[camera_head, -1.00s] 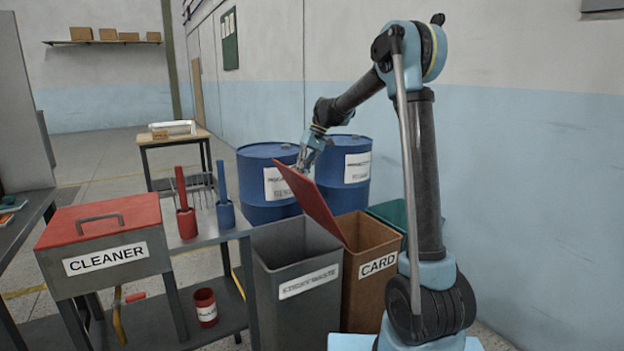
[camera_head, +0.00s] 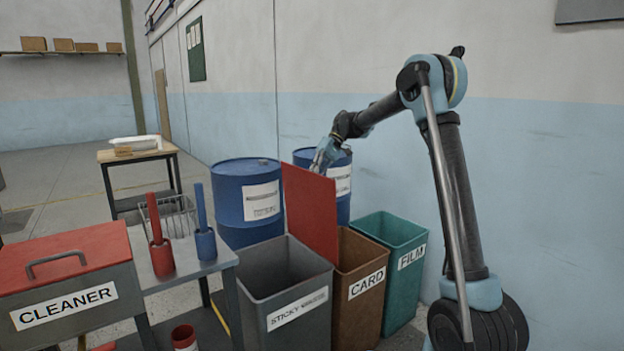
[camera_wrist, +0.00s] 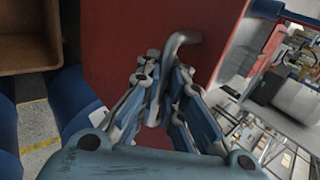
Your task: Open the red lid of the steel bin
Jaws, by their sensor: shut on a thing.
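The steel bin (camera_head: 285,315) is grey, open at the top, with a "STICKY" label on its front. Its red lid (camera_head: 310,212) stands raised, close to upright, at the bin's right side by the brown bin. My gripper (camera_head: 326,158) is at the lid's upper edge, its fingers partly hidden behind the lid. In the wrist view my gripper (camera_wrist: 163,72) is shut on the lid's grey bent handle (camera_wrist: 182,42). The red lid face (camera_wrist: 130,30) fills the middle of that view.
A brown CARD bin (camera_head: 362,292) and a green FILM bin (camera_head: 405,265) stand to the right. Blue drums (camera_head: 250,195) stand behind. A steel table (camera_head: 190,265) with a red-lidded CLEANER box (camera_head: 70,290) is at left. The wall is close on the right.

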